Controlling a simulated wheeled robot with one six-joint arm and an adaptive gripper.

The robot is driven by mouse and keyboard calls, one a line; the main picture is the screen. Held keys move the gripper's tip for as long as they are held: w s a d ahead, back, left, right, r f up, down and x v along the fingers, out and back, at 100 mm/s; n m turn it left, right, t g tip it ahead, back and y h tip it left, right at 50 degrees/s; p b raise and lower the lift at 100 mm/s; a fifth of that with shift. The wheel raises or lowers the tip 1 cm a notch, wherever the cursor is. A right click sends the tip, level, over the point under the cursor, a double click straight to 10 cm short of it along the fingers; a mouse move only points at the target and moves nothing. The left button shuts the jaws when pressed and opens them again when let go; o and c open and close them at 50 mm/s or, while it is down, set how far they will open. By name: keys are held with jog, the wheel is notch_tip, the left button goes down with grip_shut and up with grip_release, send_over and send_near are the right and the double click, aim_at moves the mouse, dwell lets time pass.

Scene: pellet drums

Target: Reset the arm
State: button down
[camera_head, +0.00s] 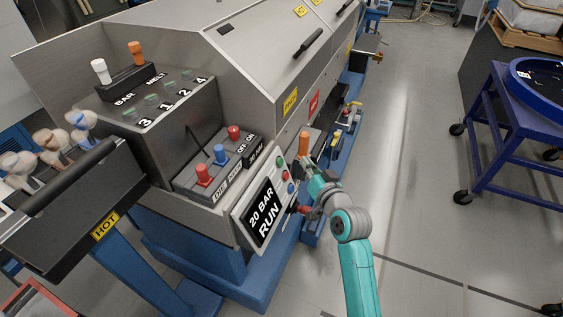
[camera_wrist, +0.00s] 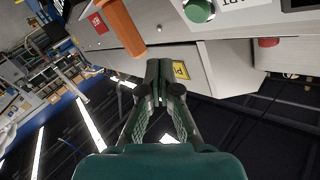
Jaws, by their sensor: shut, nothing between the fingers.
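My arm is teal and reaches up from the bottom of the head view to the front of the machine. My gripper (camera_head: 304,165) is at the machine's right front corner, just below an orange handle (camera_head: 304,142). In the wrist view my gripper (camera_wrist: 161,70) is shut with nothing between its fingers. The orange handle (camera_wrist: 122,26) shows there at upper left, apart from the fingertips in the picture. How far the fingers are from the panel in depth is hard to tell.
A display reading "20 BAR RUN" (camera_head: 265,217) and several buttons are left of my gripper. A control box with red and blue knobs (camera_head: 220,153) stands further left. A blue cart (camera_head: 500,135) is at right. The floor (camera_head: 420,190) between is clear.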

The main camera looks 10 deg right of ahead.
jog(key=shift+s+d, duration=0.1)
dwell(0.7)
jog(key=s+f+g+h, duration=0.1)
jog(key=s+f, duration=0.5)
jog(key=s, duration=0.7)
jog(key=s+f+h, duration=0.1)
jog(key=s+f, duration=0.6)
jog(key=s, duration=0.6)
jog(key=s+r+n, duration=0.1)
jog(key=s+r, duration=0.3)
jog(key=s, duration=0.9)
jog(key=s+a+r+n, duration=0.1)
jog(key=s+r, duration=0.2)
jog(key=s, duration=1)
jog(key=shift+a+r+n+g+h, duration=0.15)
jog(key=shift+r+n+g+h, duration=0.15)
jog(key=shift+r+n+g, duration=0.1)
